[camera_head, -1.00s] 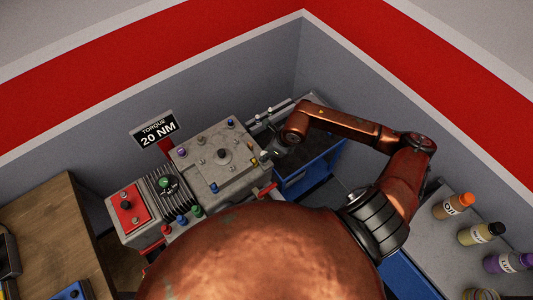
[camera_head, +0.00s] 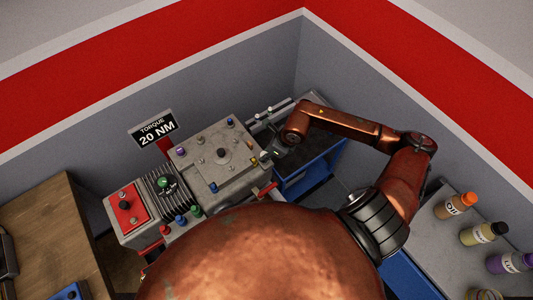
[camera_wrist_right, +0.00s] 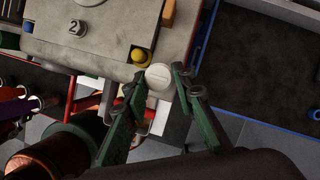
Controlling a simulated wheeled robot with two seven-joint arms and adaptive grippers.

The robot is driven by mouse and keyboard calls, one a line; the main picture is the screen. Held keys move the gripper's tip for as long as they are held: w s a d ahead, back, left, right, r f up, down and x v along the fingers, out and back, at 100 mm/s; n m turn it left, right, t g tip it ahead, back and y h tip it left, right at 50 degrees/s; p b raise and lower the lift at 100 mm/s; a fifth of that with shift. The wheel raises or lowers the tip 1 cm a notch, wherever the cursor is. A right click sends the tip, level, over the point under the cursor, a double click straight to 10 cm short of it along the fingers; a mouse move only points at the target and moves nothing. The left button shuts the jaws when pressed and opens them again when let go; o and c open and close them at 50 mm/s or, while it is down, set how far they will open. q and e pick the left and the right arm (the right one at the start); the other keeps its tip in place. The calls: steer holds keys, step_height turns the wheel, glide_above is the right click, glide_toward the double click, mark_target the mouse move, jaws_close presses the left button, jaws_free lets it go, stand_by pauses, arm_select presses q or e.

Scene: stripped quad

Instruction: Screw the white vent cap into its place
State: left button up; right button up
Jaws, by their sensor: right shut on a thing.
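The white vent cap (camera_wrist_right: 158,76) shows in the right wrist view as a pale round cap with a groove across its top. My right gripper (camera_wrist_right: 156,88) has its green fingers shut on its two sides. The cap is at the corner of the grey engine block (camera_wrist_right: 108,45), beside a yellow plug (camera_wrist_right: 139,55). I cannot tell whether it touches the block or sits above it, and its seat is hidden. In the head view my right gripper (camera_head: 273,155) is at the block's right corner, small and partly hidden by the arm. My left gripper is not in view.
The grey block (camera_head: 205,149) carries several coloured knobs and caps. A torque sign reading 20 NM (camera_head: 153,129) stands behind it. A blue-edged tray (camera_head: 318,166) lies right of the block. Bottles, one orange-capped (camera_head: 460,204), stand on the right-hand bench. A wooden bench (camera_head: 45,230) is at left.

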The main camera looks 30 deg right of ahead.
steer(key=shift+f+b, duration=0.7)
steer(key=shift+f, duration=0.15)
steer(key=o, duration=1.1)
steer(key=shift+d+r, duration=0.1)
steer(key=shift+r, duration=0.1)
steer(key=v, duration=1.1)
steer(key=shift+s+r, duration=0.15)
steer(key=shift+r, duration=0.15)
steer(key=shift+d, duration=0.1)
